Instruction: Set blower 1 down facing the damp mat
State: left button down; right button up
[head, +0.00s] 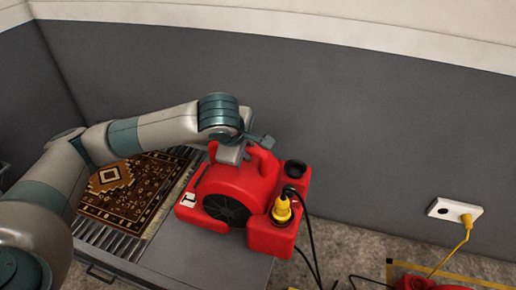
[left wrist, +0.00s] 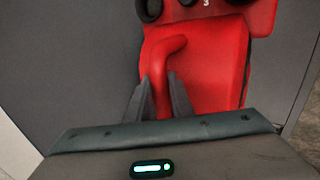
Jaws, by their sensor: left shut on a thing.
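The red blower (head: 238,187) has a round dark side grille, a white label at its left end and a yellow plug on its right part. My left gripper (head: 240,150) is shut on the blower's top handle; the handle also shows between the fingers in the left wrist view (left wrist: 165,62). The label end points left, towards the patterned brown mat (head: 120,207). The mat lies on a slatted grate (head: 108,238), partly hidden by my left arm. The blower is over the grey surface right of the grate; I cannot tell whether it touches. My right gripper is not in view.
A white wall socket (head: 455,209) at the right holds a yellow plug and cord. A black cable (head: 310,240) hangs from the blower towards the floor. Another red object (head: 430,284) shows at the bottom right edge. Bare grey surface (head: 205,262) lies in front of the blower.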

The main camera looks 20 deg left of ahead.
pick_arm(q)
jog(key=shift+w+a+f, duration=0.2)
jog(key=shift+a+f, duration=0.15)
jog(key=shift+a, duration=0.45)
jog(key=shift+w+a+f, duration=0.25)
jog(key=shift+a+f, duration=0.1)
jog(key=shift+a, duration=0.45)
jog(key=shift+w+a+f, duration=0.2)
jog(key=shift+a+f, duration=0.15)
jog(key=shift+a, duration=0.45)
jog(key=shift+f, duration=2)
jog(key=c, duration=1.9)
grip_release()
jog(key=shift+s+f, duration=0.2)
jog(key=shift+f, duration=0.2)
jog(key=o, duration=0.3)
jog(key=shift+r, duration=0.1)
jog(key=shift+o, duration=0.2)
jog(key=shift+s, duration=0.1)
